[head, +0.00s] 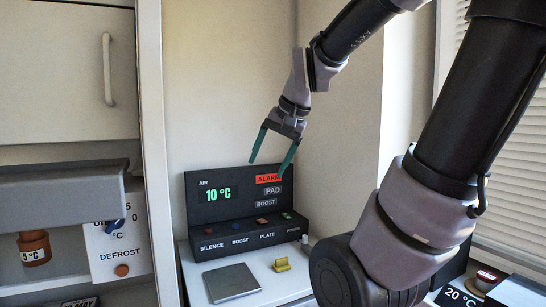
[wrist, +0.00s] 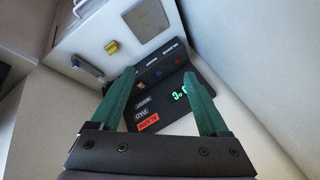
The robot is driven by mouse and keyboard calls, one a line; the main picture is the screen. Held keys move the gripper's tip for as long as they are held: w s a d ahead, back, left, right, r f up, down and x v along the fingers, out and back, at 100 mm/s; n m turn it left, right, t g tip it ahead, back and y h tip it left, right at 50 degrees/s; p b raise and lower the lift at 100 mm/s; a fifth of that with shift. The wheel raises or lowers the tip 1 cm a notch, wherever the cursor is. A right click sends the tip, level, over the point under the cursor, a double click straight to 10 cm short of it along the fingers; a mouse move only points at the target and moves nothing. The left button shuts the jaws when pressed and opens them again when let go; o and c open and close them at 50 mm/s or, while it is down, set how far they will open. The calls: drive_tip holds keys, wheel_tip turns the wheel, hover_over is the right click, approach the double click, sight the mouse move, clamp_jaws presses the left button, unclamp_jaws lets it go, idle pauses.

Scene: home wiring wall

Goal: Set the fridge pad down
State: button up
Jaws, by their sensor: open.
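A dark control panel (head: 222,207) stands at the back of a white counter. Its display reads AIR 10 °C in green, with ALARM lit red-orange and PAD and BOOST in grey. Its sloping front has small buttons labelled SILENCE, BOOST, PLATE and POWER. The panel shows turned around in the wrist view (wrist: 205,85). A grey square plate (head: 232,282) and a yellow block (head: 282,265) are on the counter in front. I cannot tell which part is the fridge pad. My gripper (head: 267,167) is open and empty, its green fingers pointing down over the panel's top edge.
At lower right is a 20 °C panel (head: 458,298) beside window blinds. Walls stand behind and right of my gripper.

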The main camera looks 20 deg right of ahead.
drive_tip(key=s+a+r+n+t, duration=0.1)
drive_tip(key=s+n, duration=0.1)
drive_tip(key=s, duration=0.3)
drive_tip(key=shift+s+a+r+n, duration=0.2)
drive_tip(key=shift+s+r+n, duration=0.1)
drive_tip(key=shift+r, duration=0.1)
